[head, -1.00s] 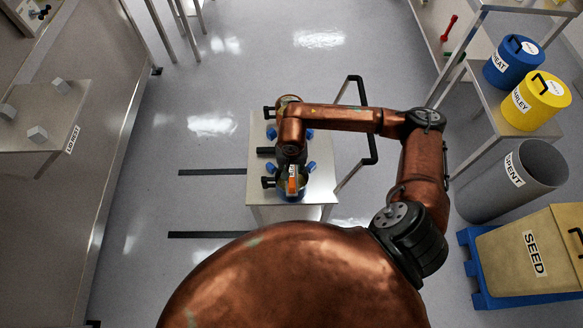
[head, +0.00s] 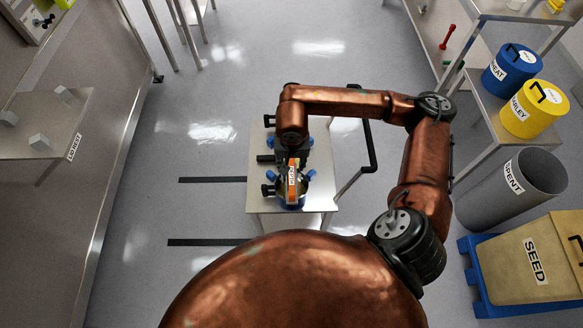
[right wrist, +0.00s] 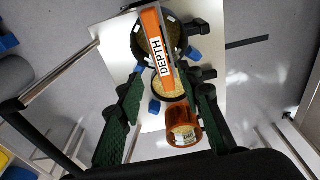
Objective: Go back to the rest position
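An orange bar labelled DEPTH (head: 293,185) shows at the front end of a small metal cart (head: 262,205), over a dark round vessel. My right gripper (right wrist: 168,108) is over the cart. Its two green-padded fingers stand apart on either side of the cup, with gaps visible. In the head view my arm hides most of this gripper. My left gripper is out of view.
Blue (head: 510,68) and yellow (head: 535,108) drums stand on a shelf at right, above a grey bin (head: 540,172) and a SEED box (head: 530,262). A steel bench (head: 40,125) lines the left. The cart's black handle (head: 370,150) is beside my right arm. Floor left of the cart is clear.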

